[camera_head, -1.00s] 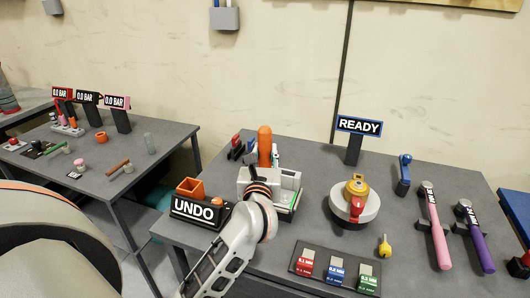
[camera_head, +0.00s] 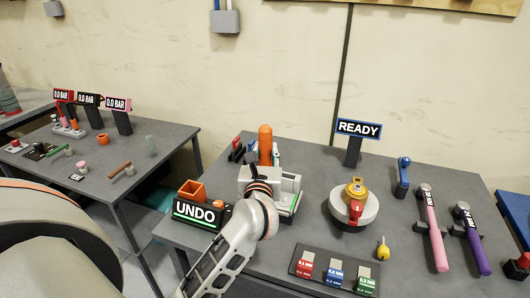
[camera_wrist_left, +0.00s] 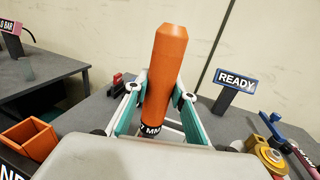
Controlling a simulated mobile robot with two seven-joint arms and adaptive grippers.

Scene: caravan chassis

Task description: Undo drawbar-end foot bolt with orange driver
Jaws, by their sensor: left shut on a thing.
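The orange driver (camera_head: 265,143) stands upright at the back of the grey table, and it fills the middle of the left wrist view (camera_wrist_left: 165,72). My left gripper (camera_head: 266,160) is shut on it, with its teal-edged fingers (camera_wrist_left: 155,108) on both sides of the driver's lower part. A dark band with white "MM" lettering shows at the driver's lower end. The driver's tip and the foot bolt are hidden behind my gripper and wrist. The UNDO sign (camera_head: 198,213) stands left of my wrist with a green line under its word. My right gripper is not in view.
An orange open box (camera_head: 191,189) stands behind the UNDO sign. Right of my gripper are a round white stand with a brass part (camera_head: 354,203), a READY sign (camera_head: 359,128), and pink (camera_head: 433,232) and purple (camera_head: 474,240) handled tools. A tray of coloured blocks (camera_head: 335,275) lies in front.

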